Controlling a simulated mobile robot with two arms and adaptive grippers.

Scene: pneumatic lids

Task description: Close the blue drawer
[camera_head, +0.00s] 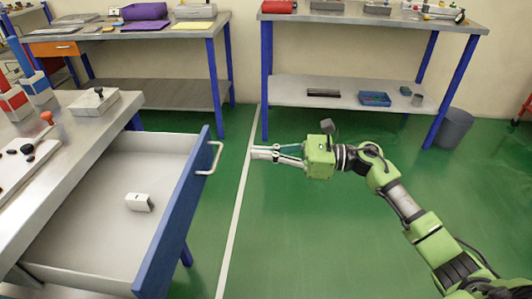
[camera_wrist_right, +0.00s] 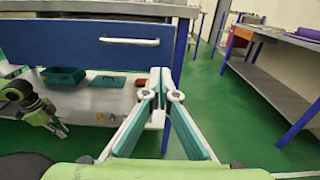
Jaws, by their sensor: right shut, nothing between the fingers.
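The blue drawer (camera_head: 176,215) is pulled out from the workbench at the left in the head view. Its pale metal handle (camera_head: 213,158) sits on the blue front; front and handle (camera_wrist_right: 131,41) also show in the right wrist view. A small white block (camera_head: 139,202) lies inside. My right gripper (camera_head: 256,152) is shut and empty, to the right of the handle and apart from it, with its fingers pointing toward the drawer. The fingertips (camera_wrist_right: 160,78) also show in the wrist view. A green arm, which seems my left, shows small at that view's left edge; its finger state is unclear.
The workbench top (camera_head: 75,112) holds red, blue and grey parts. Two more workbenches stand along the wall, with a grey bin (camera_head: 453,129) beside the right one. The green floor (camera_head: 310,235) around my right gripper is clear. A shelf with a teal tray (camera_wrist_right: 62,77) shows below the drawer.

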